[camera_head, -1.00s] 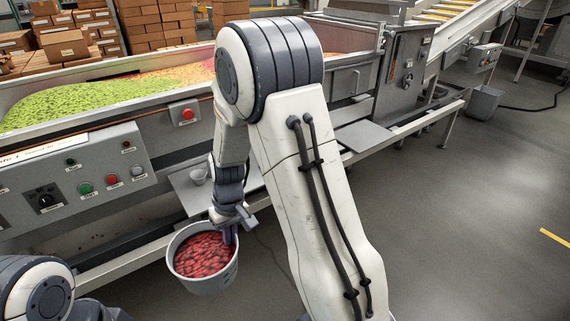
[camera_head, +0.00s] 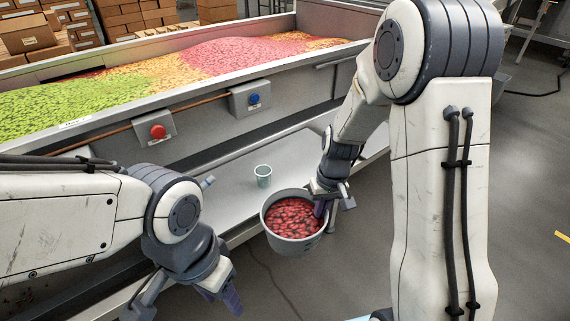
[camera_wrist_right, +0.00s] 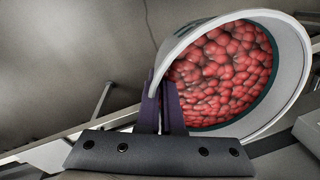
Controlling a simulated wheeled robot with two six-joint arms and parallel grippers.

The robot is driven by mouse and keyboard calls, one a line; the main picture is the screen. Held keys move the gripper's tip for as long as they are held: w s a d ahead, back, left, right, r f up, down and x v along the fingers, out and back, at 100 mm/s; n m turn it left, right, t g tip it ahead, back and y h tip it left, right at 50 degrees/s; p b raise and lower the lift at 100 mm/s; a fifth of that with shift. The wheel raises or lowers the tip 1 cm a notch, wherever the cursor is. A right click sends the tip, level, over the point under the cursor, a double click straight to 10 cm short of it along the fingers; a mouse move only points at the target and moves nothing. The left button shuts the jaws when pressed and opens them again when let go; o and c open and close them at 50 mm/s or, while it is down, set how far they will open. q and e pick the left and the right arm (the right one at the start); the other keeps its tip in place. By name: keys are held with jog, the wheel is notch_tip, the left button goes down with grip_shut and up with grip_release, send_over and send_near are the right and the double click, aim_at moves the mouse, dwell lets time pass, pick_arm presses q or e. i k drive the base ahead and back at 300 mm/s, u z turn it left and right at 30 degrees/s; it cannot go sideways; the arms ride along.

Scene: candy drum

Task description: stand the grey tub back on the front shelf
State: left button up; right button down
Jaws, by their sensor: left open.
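The grey tub (camera_head: 293,245), full of red candies, hangs roughly upright from my right gripper (camera_head: 324,205). It is just in front of the shelf edge, with floor in view beside it. In the right wrist view the fingers (camera_wrist_right: 162,105) pinch the wall of the tub (camera_wrist_right: 291,40) at its rim. The front shelf (camera_head: 225,190) is a long, flat metal ledge below the candy trough. My left gripper (camera_head: 225,292) is open and empty, left of the tub and lower in the picture. The tub's underside is hidden.
A small pale cup (camera_head: 263,176) stands on the shelf, close behind the tub. The trough (camera_head: 180,85) of green, orange and pink candies lies beyond, with a red button box (camera_head: 156,131) and a blue one (camera_head: 250,99) on its front.

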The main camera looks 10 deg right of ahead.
aim_at(239, 180)
jog(key=i, duration=0.9)
jog(key=u, duration=0.2)
